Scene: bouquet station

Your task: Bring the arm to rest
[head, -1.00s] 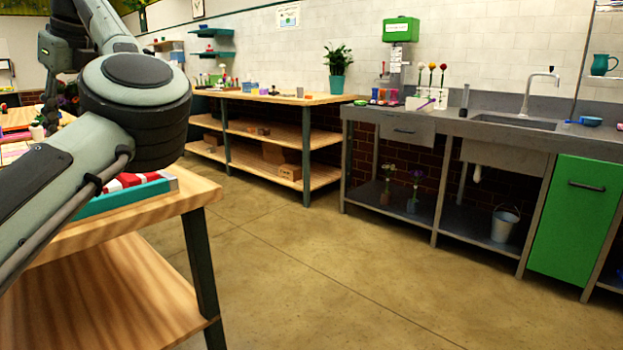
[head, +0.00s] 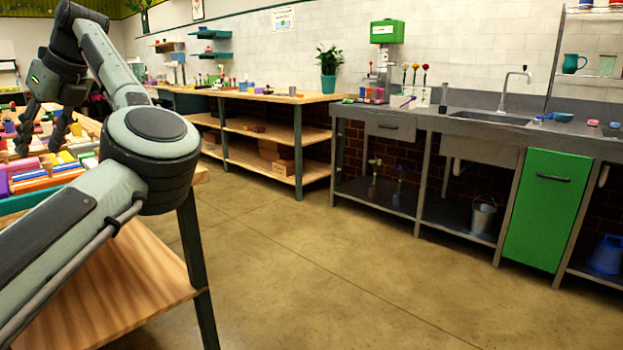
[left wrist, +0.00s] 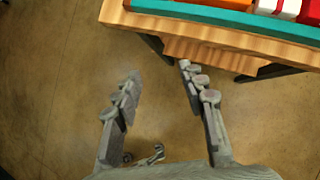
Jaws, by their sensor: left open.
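My left gripper (head: 40,146) hangs with its dark fingers down at the far left of the head view, in front of a worktable crowded with colourful items. In the left wrist view its two fingers (left wrist: 159,76) are spread apart, with only bare floor between them. It holds nothing. My left arm is bent, and its large round joint covers part of the near wooden table (head: 115,290). My right gripper is in neither view.
The table's wooden edge and a teal tray rim (left wrist: 230,15) lie just beyond the fingers in the left wrist view. A wooden shelf bench (head: 262,135) and a metal sink counter (head: 470,124) stand along the back wall. The concrete floor (head: 330,270) between is clear.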

